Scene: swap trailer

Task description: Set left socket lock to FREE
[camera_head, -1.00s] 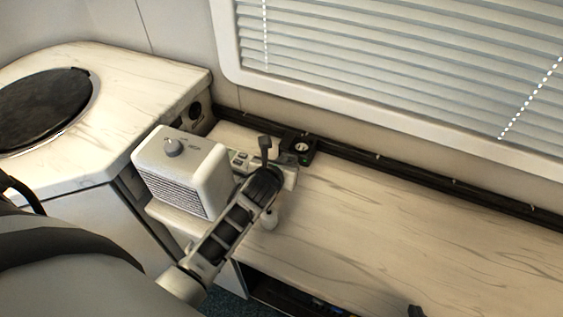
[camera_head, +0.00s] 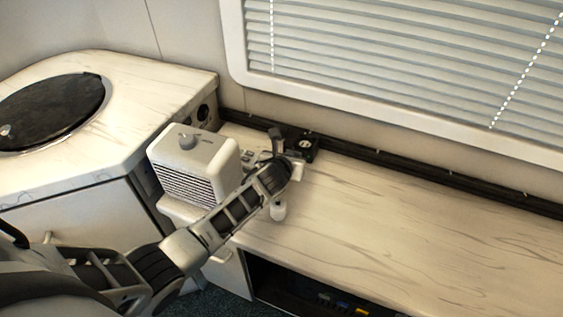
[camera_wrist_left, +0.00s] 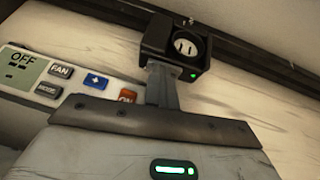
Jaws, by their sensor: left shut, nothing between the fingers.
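The left socket (camera_head: 304,148) is a small black box with a round pale outlet face, at the back of the counter by the dark rail. In the left wrist view the socket (camera_wrist_left: 184,44) has a green light at its lower right. My left gripper (camera_head: 277,139) is shut and empty, just left of the socket. In the wrist view its narrow grey fingers (camera_wrist_left: 161,82) reach the socket's lower left front edge; I cannot tell whether they touch it. They hide part of the front, and the lock's setting is not readable. My right gripper is out of view.
A white box with a knob and a grille (camera_head: 193,165) stands left of my gripper. A control panel with an OFF display (camera_wrist_left: 19,65) and several buttons lies beside the fingers. The counter (camera_head: 400,215) to the right is clear. Window blinds (camera_head: 400,60) are behind.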

